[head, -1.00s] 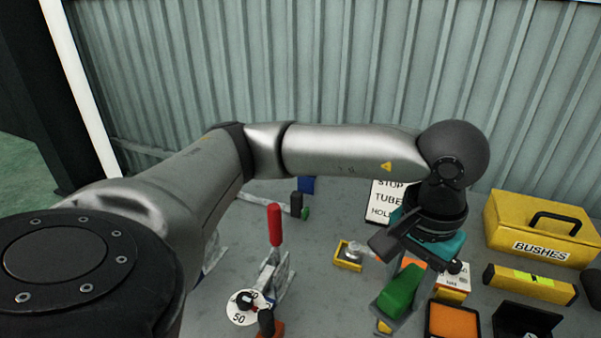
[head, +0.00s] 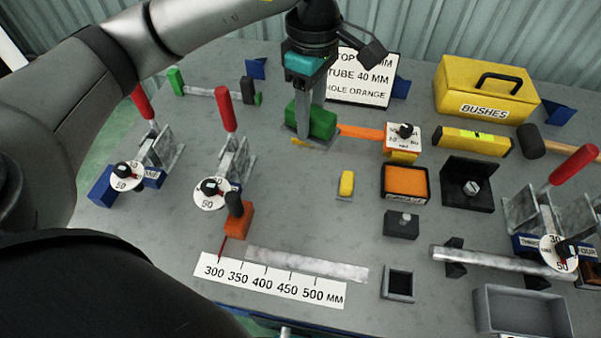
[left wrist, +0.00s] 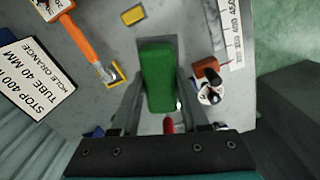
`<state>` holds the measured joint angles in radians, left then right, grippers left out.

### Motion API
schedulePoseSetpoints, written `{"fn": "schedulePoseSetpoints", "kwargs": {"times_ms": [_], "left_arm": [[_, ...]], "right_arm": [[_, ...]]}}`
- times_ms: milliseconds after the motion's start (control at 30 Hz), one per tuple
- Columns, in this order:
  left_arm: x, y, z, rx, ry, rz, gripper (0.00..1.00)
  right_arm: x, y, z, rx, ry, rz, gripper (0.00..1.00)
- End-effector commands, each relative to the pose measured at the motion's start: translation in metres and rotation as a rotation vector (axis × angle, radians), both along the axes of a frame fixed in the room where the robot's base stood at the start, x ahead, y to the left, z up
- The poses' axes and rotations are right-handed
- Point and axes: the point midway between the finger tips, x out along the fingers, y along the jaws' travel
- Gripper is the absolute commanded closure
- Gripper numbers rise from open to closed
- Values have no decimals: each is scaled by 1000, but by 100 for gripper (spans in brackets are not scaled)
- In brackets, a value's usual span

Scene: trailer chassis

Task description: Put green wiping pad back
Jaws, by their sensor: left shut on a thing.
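The green wiping pad (head: 310,122) is between the fingers of my left gripper (head: 312,115), which is shut on it. The pad also shows in the left wrist view (left wrist: 158,75), lengthwise between the two fingers. In the head view it is over the back middle of the bench, left of the orange-handled tool (head: 360,131). A small yellow-edged tray (left wrist: 115,73) lies beside the pad in the left wrist view; in the head view it is mostly hidden behind the gripper. I cannot tell how far the pad is above the bench. My right gripper is not in view.
A text sign (head: 360,80) stands close behind the gripper. A yellow BUSHES box (head: 485,90) is at the back right. A small yellow block (head: 346,183) and an orange-filled tray (head: 405,182) lie in front. Red-handled clamps (head: 230,150) stand to the left.

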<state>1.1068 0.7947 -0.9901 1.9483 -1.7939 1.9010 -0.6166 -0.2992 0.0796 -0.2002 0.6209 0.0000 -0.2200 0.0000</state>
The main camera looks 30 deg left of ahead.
Motion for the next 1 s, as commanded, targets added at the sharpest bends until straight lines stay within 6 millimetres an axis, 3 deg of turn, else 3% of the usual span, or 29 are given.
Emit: {"fn": "schedulePoseSetpoints", "kwargs": {"times_ms": [1000], "left_arm": [[41,29,-8,1,1,1915,100]], "right_arm": [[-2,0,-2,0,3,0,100]]}}
